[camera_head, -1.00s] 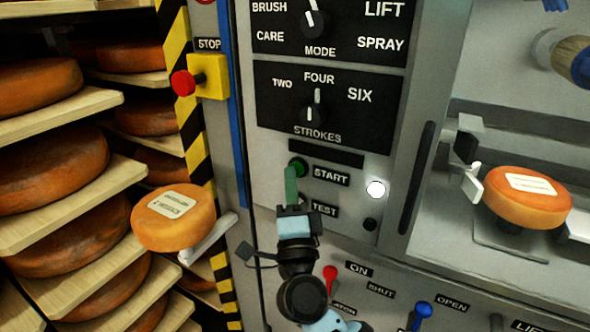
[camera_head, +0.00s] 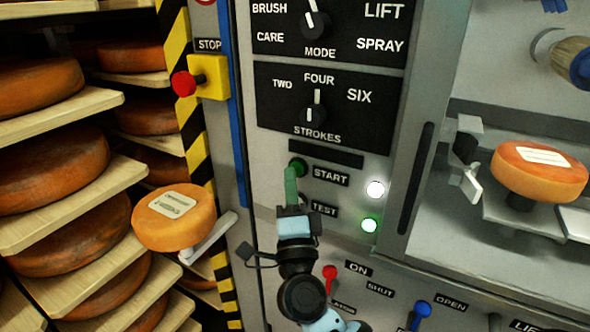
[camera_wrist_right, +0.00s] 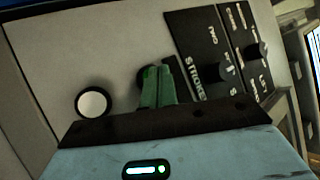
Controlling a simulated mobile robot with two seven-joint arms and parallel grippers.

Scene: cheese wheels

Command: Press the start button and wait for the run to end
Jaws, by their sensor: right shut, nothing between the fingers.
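The green start button (camera_head: 299,164) sits on the grey panel, left of the START label (camera_head: 331,175). My right gripper (camera_head: 291,172), with green fingers, is shut and empty, its tips at the button's lower left edge. They partly hide the button in the wrist view, where the shut fingers (camera_wrist_right: 158,86) stand before the panel; I cannot tell whether they touch it. A green lamp (camera_head: 369,225) and a white lamp (camera_head: 376,189) are lit. Inside the machine, an orange cheese wheel (camera_head: 540,178) with a white label sits raised above the plate. My left gripper is not in view.
A red stop button (camera_head: 183,83) on a yellow box is upper left of my gripper. The MODE knob (camera_head: 314,24) and STROKES knob (camera_head: 309,115) are above. Red (camera_head: 329,273) and blue (camera_head: 423,308) levers are below. Another cheese wheel (camera_head: 174,218) sits on a bracket beside the shelves (camera_head: 75,215).

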